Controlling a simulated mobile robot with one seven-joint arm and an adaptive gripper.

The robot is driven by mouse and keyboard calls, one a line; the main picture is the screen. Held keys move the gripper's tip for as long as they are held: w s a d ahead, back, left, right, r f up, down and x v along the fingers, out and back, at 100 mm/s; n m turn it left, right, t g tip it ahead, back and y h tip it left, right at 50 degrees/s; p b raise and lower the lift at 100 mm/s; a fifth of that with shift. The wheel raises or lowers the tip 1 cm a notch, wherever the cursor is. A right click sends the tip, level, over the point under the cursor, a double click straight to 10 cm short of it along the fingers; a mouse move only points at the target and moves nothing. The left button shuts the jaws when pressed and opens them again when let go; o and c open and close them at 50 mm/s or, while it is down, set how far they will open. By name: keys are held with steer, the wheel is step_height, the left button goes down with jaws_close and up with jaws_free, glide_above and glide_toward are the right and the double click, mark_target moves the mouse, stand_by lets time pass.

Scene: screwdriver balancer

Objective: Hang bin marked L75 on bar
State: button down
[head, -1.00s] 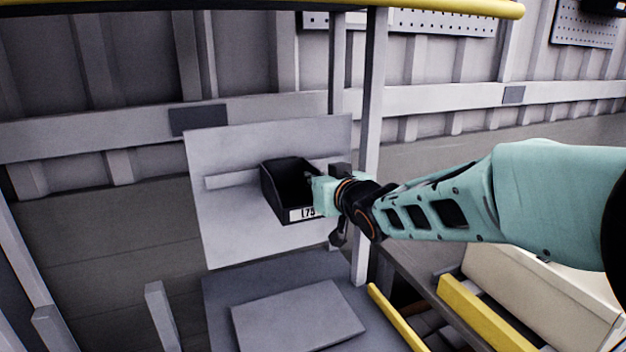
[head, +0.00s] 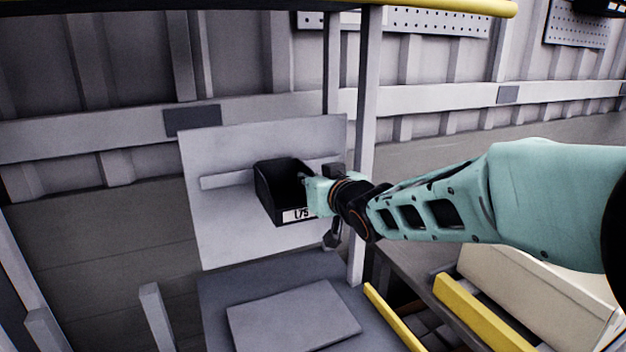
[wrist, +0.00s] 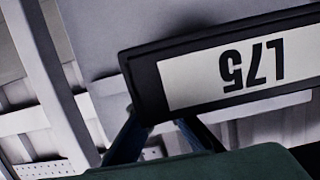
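The black bin marked L75 (head: 279,191) is in front of the upright grey panel (head: 218,226), at the height of the pale horizontal bar (head: 228,180). Its open top faces up and its label faces forward. Whether its back is hooked on the bar or only near it is hidden. My gripper (head: 314,192) is at the bin's right front side and appears shut on it. In the wrist view the bin's label (wrist: 240,72) shows upside down, and my two fingers (wrist: 163,132) converge at the bin's lower edge; their tips are partly hidden.
A grey post (head: 367,130) stands just right of the panel, behind my gripper. A flat grey slab (head: 293,317) lies below the panel. Yellow rails (head: 487,315) and a pale box (head: 535,290) are at the lower right. Another post (head: 157,315) stands lower left.

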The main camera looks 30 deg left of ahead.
steer(key=shift+f+b, duration=0.4)
steer(key=shift+f, duration=0.05)
stand_by(0.9)
steer(key=c, duration=2.1)
jaws_free()
steer(key=shift+r, duration=0.1)
steer(key=shift+v, duration=3.8)
